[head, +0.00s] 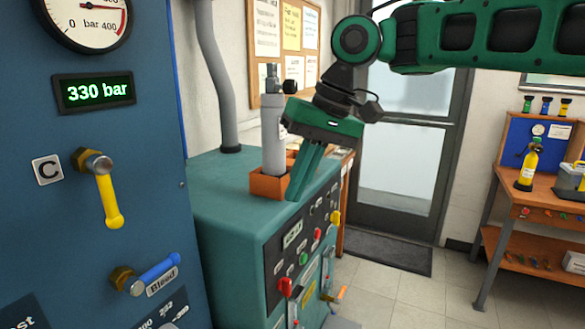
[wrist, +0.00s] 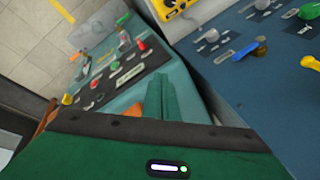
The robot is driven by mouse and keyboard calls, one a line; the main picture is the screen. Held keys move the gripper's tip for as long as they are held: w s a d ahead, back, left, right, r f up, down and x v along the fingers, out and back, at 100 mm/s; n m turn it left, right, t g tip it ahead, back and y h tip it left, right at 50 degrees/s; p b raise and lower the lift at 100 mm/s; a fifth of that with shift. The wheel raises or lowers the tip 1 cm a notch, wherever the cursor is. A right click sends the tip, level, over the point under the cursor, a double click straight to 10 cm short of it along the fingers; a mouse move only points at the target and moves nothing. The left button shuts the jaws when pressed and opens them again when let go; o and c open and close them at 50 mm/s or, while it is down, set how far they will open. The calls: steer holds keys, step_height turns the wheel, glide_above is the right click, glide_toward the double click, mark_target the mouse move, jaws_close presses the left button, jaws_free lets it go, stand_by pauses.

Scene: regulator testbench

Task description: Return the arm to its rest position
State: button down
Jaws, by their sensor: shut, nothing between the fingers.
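My gripper (head: 303,172) is shut and empty, its green fingers pointing down over the teal cabinet top beside the orange holder. The fingers also show pressed together in the wrist view (wrist: 160,98). My green and grey arm (head: 465,38) reaches in from the upper right of the head view and bends down at the wrist. A grey cylinder (head: 273,140) stands upright in the orange holder (head: 266,184), just left of my gripper in the picture. I cannot tell whether the fingers touch the holder.
The blue panel (head: 60,250) at left carries a gauge (head: 88,20), a "330 bar" display (head: 93,92), a yellow lever (head: 108,200) and a blue lever (head: 158,268). The teal cabinet (head: 222,225) has knobs on its front. A workbench (head: 545,195) stands at right, with open floor between.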

steer(key=s+d+f+m+h, duration=0.15)
steer(key=d+f, duration=0.25)
steer(key=d, duration=0.4)
steer(key=s+d+f+m+h, duration=0.1)
steer(key=d+f+m, duration=0.2)
steer(key=d, duration=0.6)
steer(key=s+d+f+m+h, duration=0.15)
steer(key=d+f, duration=0.25)
steer(key=d, duration=0.4)
steer(key=s+d+f+m, duration=0.2)
steer(key=s+d+f, duration=0.3)
steer(key=s+d, duration=0.3)
steer(key=s+d+f+m, duration=0.3)
steer(key=s+d+f, duration=0.2)
steer(key=s+d, duration=0.3)
steer(key=shift+s+f+g, duration=0.3)
steer(key=shift+s+f, duration=0.05)
steer(key=shift+s, duration=0.85)
